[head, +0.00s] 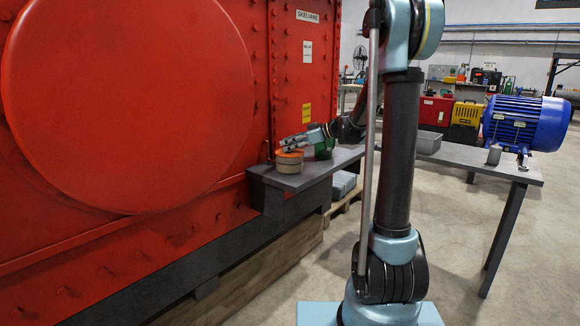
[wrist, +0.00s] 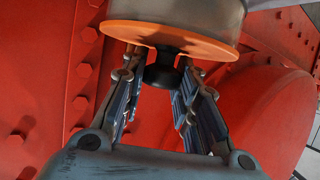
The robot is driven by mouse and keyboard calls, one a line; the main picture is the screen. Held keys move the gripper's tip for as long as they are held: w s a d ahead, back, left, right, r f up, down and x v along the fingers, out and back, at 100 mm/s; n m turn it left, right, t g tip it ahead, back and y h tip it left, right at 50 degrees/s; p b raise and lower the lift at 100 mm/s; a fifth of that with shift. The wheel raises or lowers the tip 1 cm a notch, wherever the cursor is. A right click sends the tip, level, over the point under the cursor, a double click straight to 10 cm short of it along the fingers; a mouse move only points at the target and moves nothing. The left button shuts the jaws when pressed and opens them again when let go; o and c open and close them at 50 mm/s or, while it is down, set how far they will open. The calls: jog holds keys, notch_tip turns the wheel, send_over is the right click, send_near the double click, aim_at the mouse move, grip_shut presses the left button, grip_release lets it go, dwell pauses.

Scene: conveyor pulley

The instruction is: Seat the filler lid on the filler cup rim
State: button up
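The filler lid is an orange disc with a black knob. In the head view the lid (head: 289,154) lies at the top of the tan, round filler cup (head: 291,165), which stands on a dark shelf by the red housing. In the wrist view the lid (wrist: 150,35) is against the cup (wrist: 180,10). I cannot tell whether it sits fully flush all round. My gripper (head: 287,144) is just above the lid. In the wrist view the gripper (wrist: 160,68) has its fingers spread on both sides of the black knob, with slight gaps showing. The gripper is open.
The dark shelf (head: 318,174) joins the red riveted housing (head: 130,100). A green object (head: 324,149) stands on it behind the cup. A table to the right carries a grey tray (head: 427,143) and a blue motor (head: 524,122). The floor at right is clear.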

jog(key=o, duration=0.5)
jog(key=v, duration=1.2)
jog(key=shift+s+f, duration=0.15)
